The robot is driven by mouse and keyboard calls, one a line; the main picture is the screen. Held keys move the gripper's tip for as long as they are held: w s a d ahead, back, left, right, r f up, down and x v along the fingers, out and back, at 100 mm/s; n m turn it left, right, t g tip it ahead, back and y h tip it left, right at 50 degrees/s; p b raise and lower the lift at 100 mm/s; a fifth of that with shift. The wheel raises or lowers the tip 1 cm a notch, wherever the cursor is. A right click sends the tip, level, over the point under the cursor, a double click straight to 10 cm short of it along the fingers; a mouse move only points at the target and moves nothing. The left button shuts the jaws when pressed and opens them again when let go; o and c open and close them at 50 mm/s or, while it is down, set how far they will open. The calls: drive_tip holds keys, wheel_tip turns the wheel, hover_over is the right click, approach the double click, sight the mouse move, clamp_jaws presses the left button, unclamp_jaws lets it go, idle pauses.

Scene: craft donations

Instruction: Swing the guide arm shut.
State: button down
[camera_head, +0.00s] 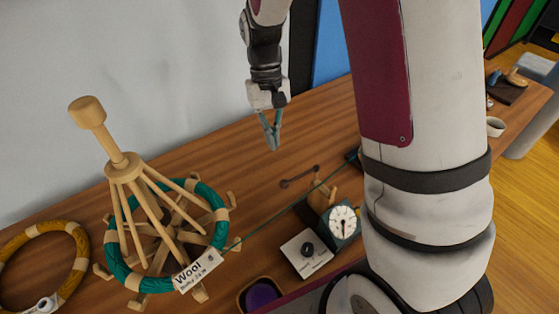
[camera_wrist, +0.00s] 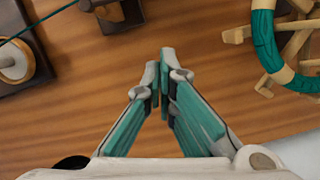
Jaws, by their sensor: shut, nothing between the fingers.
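My gripper (camera_head: 274,140) is shut and empty. It points down over the wooden table, apart from everything around it. In the wrist view its fingertips (camera_wrist: 160,66) come together over bare wood. A short dark bar with a knob at each end (camera_head: 299,177) lies low to the right of and nearer than my fingertips; it may be the guide arm, but I cannot be sure. The green yarn (camera_head: 272,228) runs from the wooden swift (camera_head: 122,167) toward a device mostly hidden behind my arm. A dark base with a pale spool (camera_wrist: 14,66) shows in the wrist view.
A dial gauge (camera_head: 343,221) and a white box with a black knob (camera_head: 305,253) stand near the bar. A tray with something purple (camera_head: 262,294) is at the front. A yellow ring (camera_head: 77,240) lies at left. The table behind the swift is clear.

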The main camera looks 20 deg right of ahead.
sight(300, 176)
drive_tip(key=s+f+p, duration=0.1)
drive_tip(key=s+f, duration=0.3)
drive_tip(key=shift+s+a+f, duration=0.15)
drive_tip(key=shift+s+a, duration=0.05)
drive_tip(key=shift+s, duration=0.2)
